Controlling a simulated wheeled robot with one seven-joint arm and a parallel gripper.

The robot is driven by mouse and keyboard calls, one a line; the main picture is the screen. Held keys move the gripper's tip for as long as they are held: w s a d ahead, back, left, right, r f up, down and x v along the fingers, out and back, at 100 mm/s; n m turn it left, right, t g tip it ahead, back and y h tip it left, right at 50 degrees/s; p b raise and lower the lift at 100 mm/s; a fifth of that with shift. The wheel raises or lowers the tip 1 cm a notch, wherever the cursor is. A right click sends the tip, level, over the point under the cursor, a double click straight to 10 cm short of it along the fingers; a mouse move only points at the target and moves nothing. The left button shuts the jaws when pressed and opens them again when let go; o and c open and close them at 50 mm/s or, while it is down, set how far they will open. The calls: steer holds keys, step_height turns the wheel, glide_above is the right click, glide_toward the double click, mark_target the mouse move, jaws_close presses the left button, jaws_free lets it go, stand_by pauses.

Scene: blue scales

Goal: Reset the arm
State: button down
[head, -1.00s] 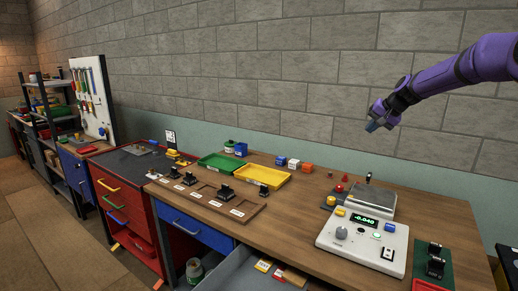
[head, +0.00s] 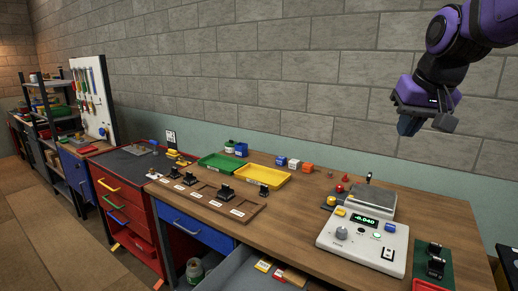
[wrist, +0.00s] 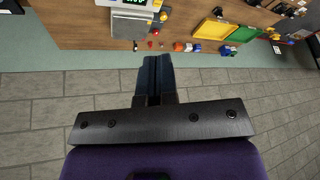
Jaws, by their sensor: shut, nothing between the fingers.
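My purple arm reaches in from the upper right in the head view. My gripper (head: 408,126) hangs high in front of the block wall, above the right part of the workbench, apart from everything on it. In the wrist view my gripper (wrist: 155,62) has its two dark blue fingers side by side, shut and empty. Below it on the bench (head: 310,215) stands a white scale unit (head: 352,262) with a green readout, and a grey weighing plate (head: 368,202) behind it.
A green tray (head: 218,162) and a yellow tray (head: 263,176) lie on the bench, with small coloured blocks (head: 294,164) beside them. A brown holder (head: 205,200) with black parts lies in front. An open grey drawer (head: 245,272) juts out below. Air around the gripper is clear.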

steer(key=s+f, duration=0.3)
steer(key=s, duration=0.6)
steer(key=s+d+f+n, duration=0.1)
steer(key=s+f, duration=0.2)
steer(key=s, duration=0.7)
steer(key=shift+s+d, duration=0.15)
steer(key=shift+d, duration=0.05)
